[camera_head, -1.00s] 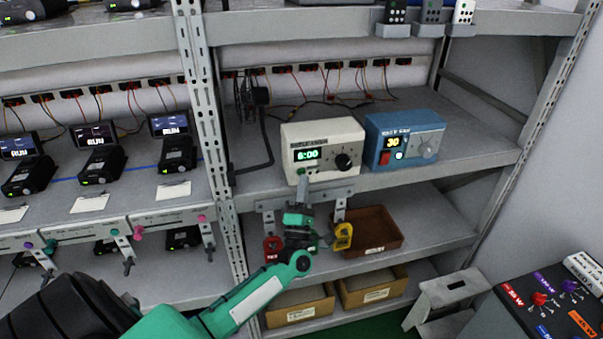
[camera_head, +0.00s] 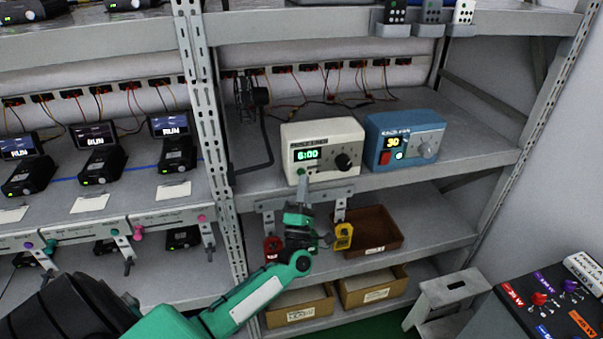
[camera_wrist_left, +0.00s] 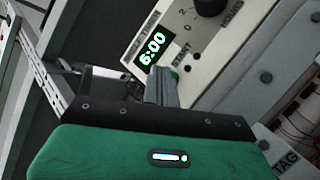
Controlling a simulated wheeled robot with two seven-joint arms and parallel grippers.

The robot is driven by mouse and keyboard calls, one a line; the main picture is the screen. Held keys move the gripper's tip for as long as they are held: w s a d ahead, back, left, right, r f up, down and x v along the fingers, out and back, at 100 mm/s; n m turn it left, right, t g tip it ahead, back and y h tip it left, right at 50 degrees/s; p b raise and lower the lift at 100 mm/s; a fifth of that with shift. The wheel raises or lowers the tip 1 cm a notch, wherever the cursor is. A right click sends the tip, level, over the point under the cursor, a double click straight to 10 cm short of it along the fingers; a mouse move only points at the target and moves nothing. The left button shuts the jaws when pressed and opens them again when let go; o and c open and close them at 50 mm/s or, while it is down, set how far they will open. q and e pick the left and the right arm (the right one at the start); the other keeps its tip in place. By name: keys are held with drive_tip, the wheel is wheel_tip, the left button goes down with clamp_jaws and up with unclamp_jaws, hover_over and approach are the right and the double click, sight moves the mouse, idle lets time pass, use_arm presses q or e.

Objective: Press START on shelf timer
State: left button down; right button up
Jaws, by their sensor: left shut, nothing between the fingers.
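The shelf timer is a cream box (camera_head: 345,137) on the middle shelf, with a lit green display reading 6:00 and a black knob (camera_head: 343,162). Its green START button (camera_head: 301,171) is at the lower left of its face. The timer also shows tilted in the left wrist view (camera_wrist_left: 213,65), with the button (camera_wrist_left: 175,73) partly behind my fingers. My left gripper (camera_head: 304,182) is shut and empty, its fingertips just below and in front of the button. The wrist view shows the fingers (camera_wrist_left: 161,84) close to the button; I cannot tell whether they touch it. My right gripper is not in view.
A blue timer (camera_head: 405,138) showing 30 stands right of the cream one. Red and yellow tags (camera_head: 343,236) hang below the shelf edge near my wrist. A brown bin (camera_head: 373,230) is on the shelf below. A grey stool (camera_head: 452,292) stands at lower right.

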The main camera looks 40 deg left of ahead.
use_arm(q)
drive_tip(key=shift+w, duration=0.1)
drive_tip(key=shift+w+a+b, duration=0.2)
drive_tip(key=shift+a+b, duration=0.1)
drive_tip(key=shift+a, duration=0.05)
drive_tip(key=shift+w+a+b, duration=0.25)
drive_tip(key=shift+a+b, duration=0.05)
idle(0.8)
idle(0.4)
drive_tip(key=shift+s+d, duration=0.55)
drive_tip(key=shift+d, duration=0.1)
drive_tip(key=s+d+p, duration=0.1)
drive_tip(key=s+d, duration=0.2)
drive_tip(key=shift+s+d, duration=0.15)
drive_tip(key=shift+d, duration=0.25)
idle(0.7)
